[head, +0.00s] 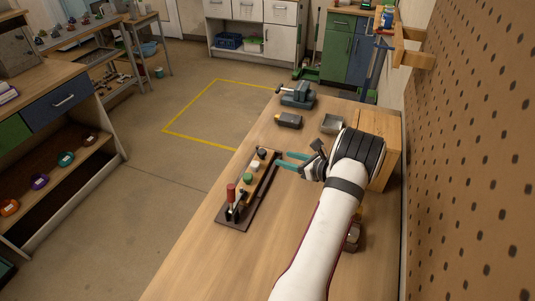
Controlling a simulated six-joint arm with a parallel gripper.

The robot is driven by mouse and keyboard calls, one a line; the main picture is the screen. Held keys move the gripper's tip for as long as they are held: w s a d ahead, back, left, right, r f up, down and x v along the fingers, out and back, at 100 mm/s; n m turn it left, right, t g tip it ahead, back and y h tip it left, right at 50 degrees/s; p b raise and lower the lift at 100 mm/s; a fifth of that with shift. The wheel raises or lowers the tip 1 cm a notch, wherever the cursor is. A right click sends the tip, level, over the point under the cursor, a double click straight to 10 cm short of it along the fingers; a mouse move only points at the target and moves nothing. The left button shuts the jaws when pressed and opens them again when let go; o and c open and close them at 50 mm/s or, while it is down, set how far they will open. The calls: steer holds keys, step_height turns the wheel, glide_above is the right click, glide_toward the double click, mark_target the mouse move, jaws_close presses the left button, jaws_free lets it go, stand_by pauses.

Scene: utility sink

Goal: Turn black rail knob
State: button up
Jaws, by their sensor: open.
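A dark rail board (243,216) lies on the wooden workbench and carries a row of controls. The black rail knob (262,153) is near its far end. A white knob (255,164), a green knob (248,178) and a red-handled lever (231,193) follow toward the near end. My gripper (278,160) has teal fingers, spread open and empty. It points left, just right of the far end of the rail, close to the black knob. I cannot tell its exact height or whether it touches anything.
A grey vise (297,95), a dark block (289,120) and a grey tray (333,124) stand on the bench beyond the gripper. A wooden box (390,150) is beside my wrist. A pegboard wall (470,150) bounds the right. The bench left front is clear.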

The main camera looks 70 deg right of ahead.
mark_target(264, 153)
steer(key=x, duration=1)
steer(key=shift+c, duration=0.3)
steer(key=shift+s, duration=0.1)
jaws_close()
